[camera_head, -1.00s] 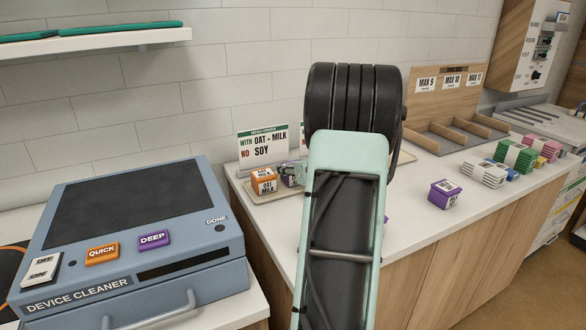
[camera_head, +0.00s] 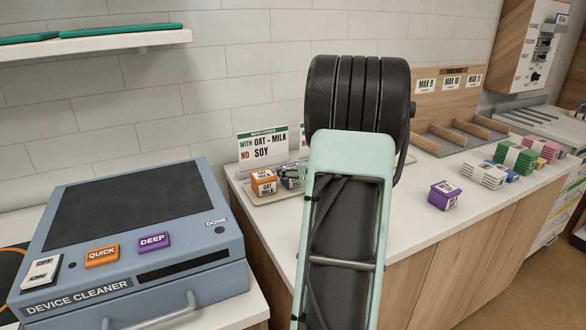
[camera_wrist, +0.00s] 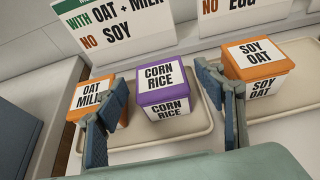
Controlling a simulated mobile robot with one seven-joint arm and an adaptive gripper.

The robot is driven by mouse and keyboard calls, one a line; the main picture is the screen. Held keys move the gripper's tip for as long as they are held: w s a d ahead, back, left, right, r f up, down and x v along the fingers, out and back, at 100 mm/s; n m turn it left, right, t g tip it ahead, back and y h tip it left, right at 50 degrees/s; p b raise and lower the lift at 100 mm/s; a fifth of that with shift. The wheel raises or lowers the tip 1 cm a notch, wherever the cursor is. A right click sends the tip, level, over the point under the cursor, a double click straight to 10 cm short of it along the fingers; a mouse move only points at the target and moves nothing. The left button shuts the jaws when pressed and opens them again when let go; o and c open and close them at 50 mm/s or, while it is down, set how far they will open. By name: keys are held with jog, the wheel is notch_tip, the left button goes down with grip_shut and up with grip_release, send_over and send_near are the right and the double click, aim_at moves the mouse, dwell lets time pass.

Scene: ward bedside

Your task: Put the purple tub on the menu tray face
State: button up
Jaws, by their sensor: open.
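A purple tub (camera_wrist: 166,84) labelled CORN RICE stands upright on a beige tray (camera_wrist: 150,133). It also shows in the head view (camera_head: 290,177), partly covered by my gripper. My gripper (camera_wrist: 162,82) is open, with one blue-grey finger on each side of this tub; I cannot tell whether they touch it. An orange OAT MILK tub (camera_wrist: 88,98) stands left of it on the same tray. Behind stands a menu card (camera_wrist: 112,28) reading WITH OAT + MILK, NO SOY. A second purple tub (camera_head: 443,195) sits alone on the counter to the right.
An orange SOY OAT tub (camera_wrist: 258,72) stands on a neighbouring tray (camera_wrist: 300,108), close to the right finger, with a NO EGG card (camera_wrist: 235,15) behind. A blue device cleaner (camera_head: 130,225) stands at left. Stacked packs (camera_head: 515,156) lie at far right. Counter around the lone purple tub is clear.

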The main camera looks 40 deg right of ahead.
jog(key=v, duration=0.9)
jog(key=shift+s+p, duration=0.3)
